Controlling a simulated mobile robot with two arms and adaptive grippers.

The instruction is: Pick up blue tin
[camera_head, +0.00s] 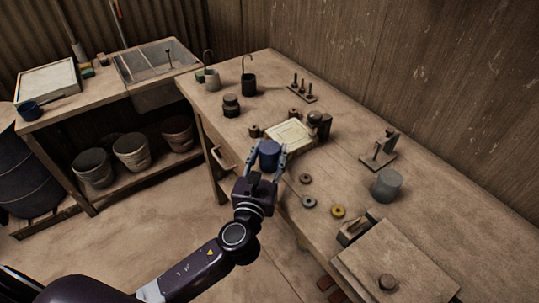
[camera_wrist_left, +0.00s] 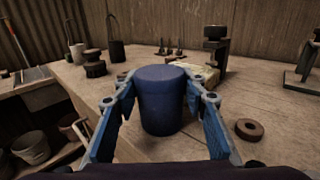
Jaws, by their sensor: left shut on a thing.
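My left gripper is shut on the blue tin. I cannot tell whether its base touches the bench. My right gripper is not in view.
On the workbench (camera_head: 450,215), a pale tile press plate (camera_head: 290,134) lies just behind the tin. A grey cylinder (camera_head: 386,185), a yellow ring (camera_head: 338,211) and dark rings (camera_head: 308,202) lie to the right. A side table (camera_head: 90,103) with a sink stands left, with buckets (camera_head: 132,150) below.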

